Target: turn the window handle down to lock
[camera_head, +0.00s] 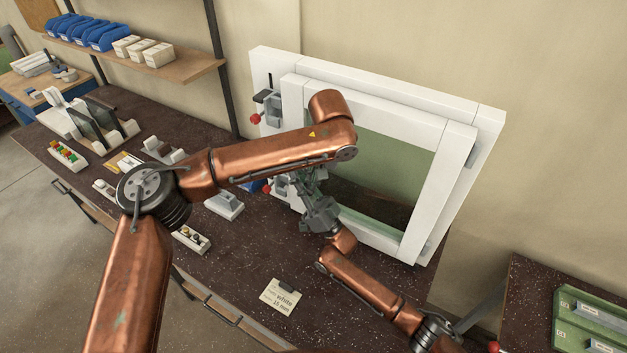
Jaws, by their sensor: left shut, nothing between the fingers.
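The white window frame (375,96) with its greenish pane (398,165) stands tilted at the back of the dark bench. My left gripper (309,183) is shut and empty, partly hidden below my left forearm, in front of the frame's lower left part. My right gripper (318,214) is just below it, close to or overlapping it in the view; its fingers are not clear. I cannot tell whether the two touch.
A label card (280,296) lies on the bench (235,277). Small fixtures stand at left. A green case (590,325) is at lower right.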

